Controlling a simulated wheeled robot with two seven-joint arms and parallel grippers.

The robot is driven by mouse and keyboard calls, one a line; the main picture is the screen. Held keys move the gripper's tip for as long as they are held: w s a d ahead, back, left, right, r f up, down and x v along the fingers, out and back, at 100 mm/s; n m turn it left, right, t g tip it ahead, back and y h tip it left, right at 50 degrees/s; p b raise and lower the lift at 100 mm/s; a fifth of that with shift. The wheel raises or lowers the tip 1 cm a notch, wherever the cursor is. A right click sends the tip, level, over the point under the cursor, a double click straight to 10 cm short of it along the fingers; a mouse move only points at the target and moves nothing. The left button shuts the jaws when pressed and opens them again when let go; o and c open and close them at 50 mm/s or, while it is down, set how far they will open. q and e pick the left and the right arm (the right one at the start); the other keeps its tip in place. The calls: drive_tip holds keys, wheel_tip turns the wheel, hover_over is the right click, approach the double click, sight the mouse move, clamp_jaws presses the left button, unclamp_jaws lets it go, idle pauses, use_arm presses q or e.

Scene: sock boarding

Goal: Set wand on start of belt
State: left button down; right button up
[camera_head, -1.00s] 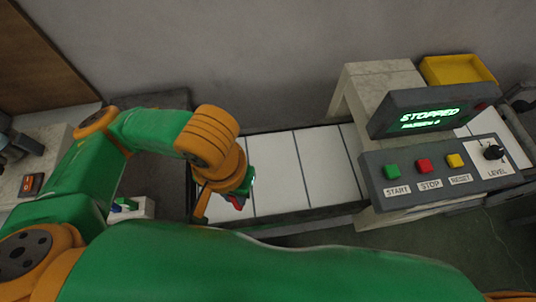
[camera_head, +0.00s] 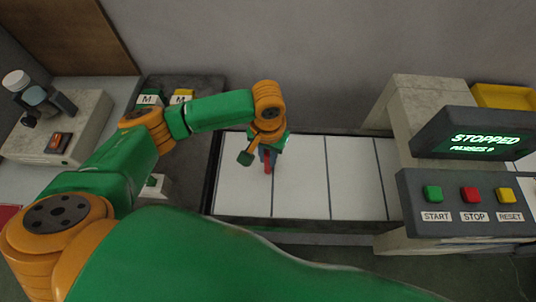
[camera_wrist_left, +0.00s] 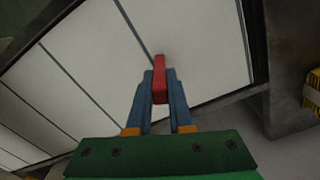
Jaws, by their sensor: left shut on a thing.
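The belt (camera_head: 300,198) is a run of white panels with dark seams and a dark frame, and it also fills much of the left wrist view (camera_wrist_left: 110,50). My left gripper (camera_head: 267,153) is over the belt's left end. In the left wrist view its two blue-grey fingers (camera_wrist_left: 160,98) are shut on a red piece, which I take for the wand (camera_wrist_left: 160,68). The wand (camera_head: 267,164) shows as a short red bar below the gripper in the head view. Whether it touches the belt I cannot tell. My right gripper is not in view.
A control console (camera_head: 463,212) with start, stop and reset buttons stands at the right; its display (camera_head: 487,143) reads STOPPED. A yellow bin (camera_head: 505,96) is behind it. Green (camera_head: 149,97) and yellow (camera_head: 181,96) items marked M lie at the back left. The belt's middle is clear.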

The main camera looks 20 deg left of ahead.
use_arm(q)
drive_tip(key=c, duration=0.8)
unclamp_jaws()
drive_tip(key=shift+f, duration=0.1)
wheel_tip(320, 180, up, 12)
drive_tip(key=shift+r, duration=0.2)
